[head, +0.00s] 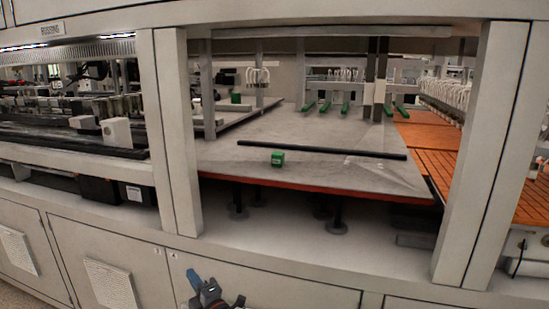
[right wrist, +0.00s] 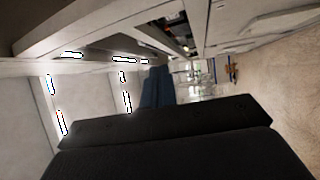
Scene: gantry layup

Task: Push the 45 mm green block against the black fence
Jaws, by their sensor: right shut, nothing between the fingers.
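The green block (head: 278,158) sits on the grey table (head: 235,165) inside the machine opening, close to the table's front edge. The black fence (head: 322,151) is a long thin bar lying across the table. The block is on the near side of the fence, toward its left part; I cannot tell whether they touch. My right gripper (head: 238,301) is at the bottom of the head view, low in front of the cabinet and well away from the block. It is shut and empty. Dark gripper parts (right wrist: 165,140) fill the lower right wrist view. My left gripper is not in view.
A left post (head: 178,130) and a right post (head: 490,150) frame the opening. Green bars (head: 346,103) and another green piece (head: 236,98) are farther back. An orange slatted surface (head: 425,150) lies to the right. The table around the block looks clear.

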